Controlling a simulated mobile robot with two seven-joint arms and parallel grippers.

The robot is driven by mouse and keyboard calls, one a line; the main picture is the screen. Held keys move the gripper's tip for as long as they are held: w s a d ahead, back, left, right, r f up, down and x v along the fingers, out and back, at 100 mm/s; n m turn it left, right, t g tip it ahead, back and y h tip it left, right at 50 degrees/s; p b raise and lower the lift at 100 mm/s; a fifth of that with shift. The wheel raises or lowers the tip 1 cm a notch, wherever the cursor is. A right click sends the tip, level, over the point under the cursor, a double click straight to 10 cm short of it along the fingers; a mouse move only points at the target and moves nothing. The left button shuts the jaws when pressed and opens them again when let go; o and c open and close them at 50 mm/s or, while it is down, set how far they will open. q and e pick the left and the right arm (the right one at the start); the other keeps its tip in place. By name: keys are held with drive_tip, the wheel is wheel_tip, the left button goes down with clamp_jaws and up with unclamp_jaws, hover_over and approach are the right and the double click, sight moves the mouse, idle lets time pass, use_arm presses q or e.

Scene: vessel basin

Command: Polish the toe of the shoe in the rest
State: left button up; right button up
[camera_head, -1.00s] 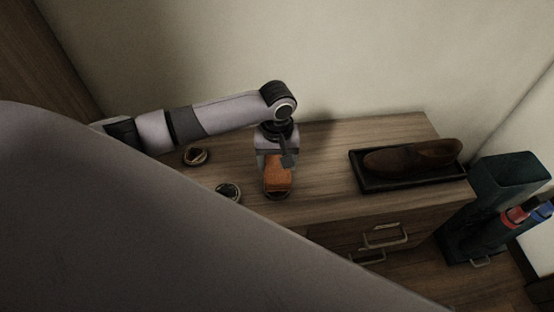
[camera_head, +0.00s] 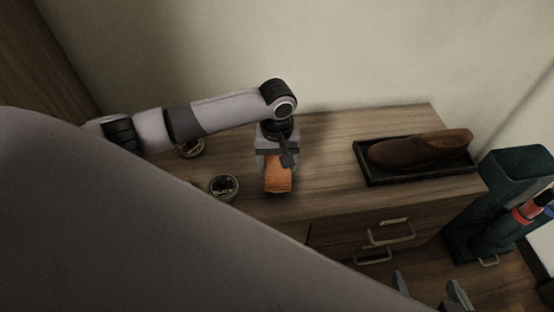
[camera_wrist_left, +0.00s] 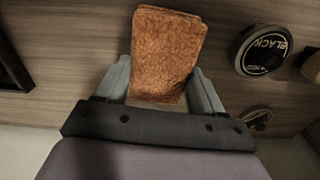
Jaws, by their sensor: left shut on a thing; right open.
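The brown shoe (camera_head: 420,150) lies in a black tray-like rest (camera_head: 375,180) at the right of the wooden cabinet top. Its taller end is at the right. My left gripper (camera_head: 277,165) is shut on a folded orange-brown cloth (camera_head: 278,180), left of the rest and apart from it. In the left wrist view the cloth (camera_wrist_left: 167,50) sits between the fingers of my left gripper (camera_wrist_left: 160,85). The dark edge of the rest (camera_wrist_left: 12,70) shows at the left there. My right gripper (camera_head: 430,290) is open and empty at the bottom edge of the head view, partly cut off.
Two round tins, one nearer (camera_head: 223,187) and one farther back (camera_head: 190,148), stand left of the cloth; one reads "BLACK" in the wrist view (camera_wrist_left: 262,50). Drawer handles (camera_head: 390,234) stick out in front. A dark green bin (camera_head: 510,190) stands at right. The top between cloth and rest is clear.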

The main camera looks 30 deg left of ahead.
use_arm(q)
drive_tip(key=shift+f, duration=0.55)
idle(0.9)
drive_tip(key=shift+s+f+p, duration=0.15)
drive_tip(key=shift+p, duration=0.45)
idle(2.3)
